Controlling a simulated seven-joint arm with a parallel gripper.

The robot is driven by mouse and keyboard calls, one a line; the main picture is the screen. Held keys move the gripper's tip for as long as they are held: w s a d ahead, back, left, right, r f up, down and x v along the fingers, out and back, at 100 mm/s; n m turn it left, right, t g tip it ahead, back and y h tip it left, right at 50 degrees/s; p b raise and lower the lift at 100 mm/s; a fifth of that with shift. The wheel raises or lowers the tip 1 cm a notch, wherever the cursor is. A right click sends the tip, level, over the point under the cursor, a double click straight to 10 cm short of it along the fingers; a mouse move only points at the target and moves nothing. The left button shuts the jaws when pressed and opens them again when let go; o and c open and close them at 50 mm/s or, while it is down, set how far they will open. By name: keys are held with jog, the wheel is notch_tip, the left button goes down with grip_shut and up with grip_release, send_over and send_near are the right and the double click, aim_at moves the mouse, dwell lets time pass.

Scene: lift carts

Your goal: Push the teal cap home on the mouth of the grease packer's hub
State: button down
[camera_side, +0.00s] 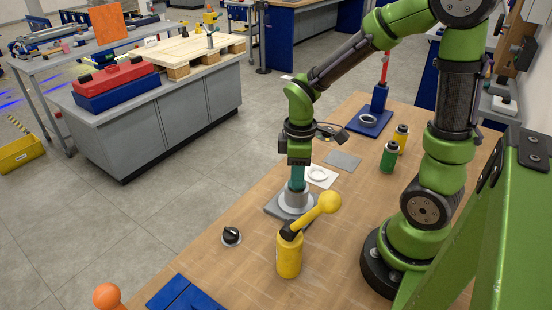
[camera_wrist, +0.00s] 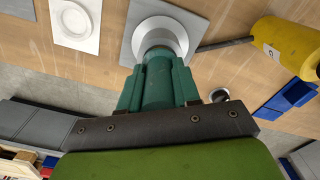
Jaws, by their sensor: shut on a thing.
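The grey round hub (camera_side: 296,202) stands on a square grey plate (camera_side: 275,209) on the wooden bench. In the wrist view the hub (camera_wrist: 160,34) is a pale ring below the fingers. My gripper (camera_side: 298,184) is upright directly over the hub, its green fingers (camera_wrist: 158,92) shut on the teal cap (camera_wrist: 157,72). The cap's lower end meets or overlaps the hub's mouth in the wrist view. The fingers hide much of the cap, and I cannot tell how deep it sits.
A black knob (camera_side: 231,236) lies left. A white plate with a ring (camera_side: 318,174), a grey plate (camera_side: 342,160) and green (camera_side: 389,156) and yellow bottles (camera_side: 401,138) are behind.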

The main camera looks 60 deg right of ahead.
jog(key=shift+f, duration=0.5)
jog(key=c, duration=0.7)
grip_release()
notch_tip(320, 180, up, 17)
jog(key=shift+f, duration=0.1)
jog(key=s+a+m+t, duration=0.1)
jog(key=a+m+t, duration=0.1)
jog(key=m, duration=0.1)
jog(key=s+a+m+t+y, duration=0.1)
jog(key=s+a+m+t, duration=0.1)
jog(key=m, duration=0.1)
jog(key=s+a+m+t+y, duration=0.1)
jog(key=a+m+t, duration=0.1)
jog(key=m+t, duration=0.1)
jog(key=shift+s+a+f+m, duration=0.1)
jog(key=shift+s+m, duration=0.1)
jog(key=shift+m, duration=0.4)
